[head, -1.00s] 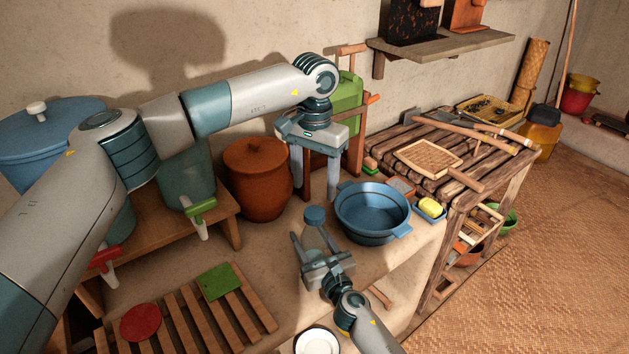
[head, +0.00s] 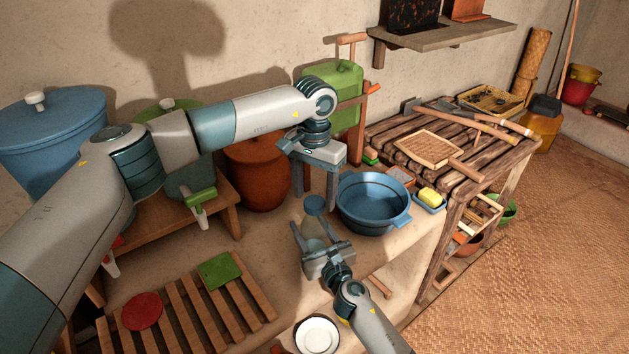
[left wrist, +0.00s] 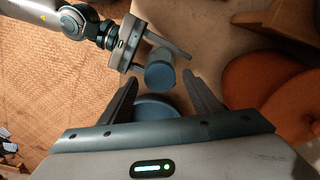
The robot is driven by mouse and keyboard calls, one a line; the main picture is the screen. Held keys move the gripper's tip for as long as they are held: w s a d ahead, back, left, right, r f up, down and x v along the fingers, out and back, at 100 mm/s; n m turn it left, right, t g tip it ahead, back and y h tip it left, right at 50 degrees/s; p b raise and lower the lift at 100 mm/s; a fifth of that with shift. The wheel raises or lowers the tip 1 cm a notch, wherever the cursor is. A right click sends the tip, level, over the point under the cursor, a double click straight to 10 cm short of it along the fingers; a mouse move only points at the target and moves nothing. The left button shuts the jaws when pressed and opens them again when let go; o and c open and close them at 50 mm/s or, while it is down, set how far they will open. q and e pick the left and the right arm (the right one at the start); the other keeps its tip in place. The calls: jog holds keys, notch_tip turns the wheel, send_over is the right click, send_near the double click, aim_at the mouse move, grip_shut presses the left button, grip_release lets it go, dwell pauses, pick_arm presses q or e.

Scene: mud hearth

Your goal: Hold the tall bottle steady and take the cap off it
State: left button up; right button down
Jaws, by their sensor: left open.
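The tall bottle (head: 314,227) stands upright on the clay ledge, pale and see-through with a blue cap (head: 314,205). The cap also shows from above in the left wrist view (left wrist: 160,76). My left gripper (head: 314,200) is open and empty, fingers pointing down, just behind the cap in the head view. In the left wrist view, the cap lies between and beyond its finger lines, apart from them. My right gripper (head: 318,236) reaches in low from the front, with its fingers on either side of the bottle body. Whether they press on it is unclear.
A blue basin (head: 372,222) stands close right of the bottle. A brown clay pot (head: 258,180) is behind left, with a green jerrycan (head: 345,85) at the back. A slatted rack (head: 190,318) lies left, and a white plate (head: 317,336) in front.

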pick_arm(q)
jog(key=shift+f, duration=0.8)
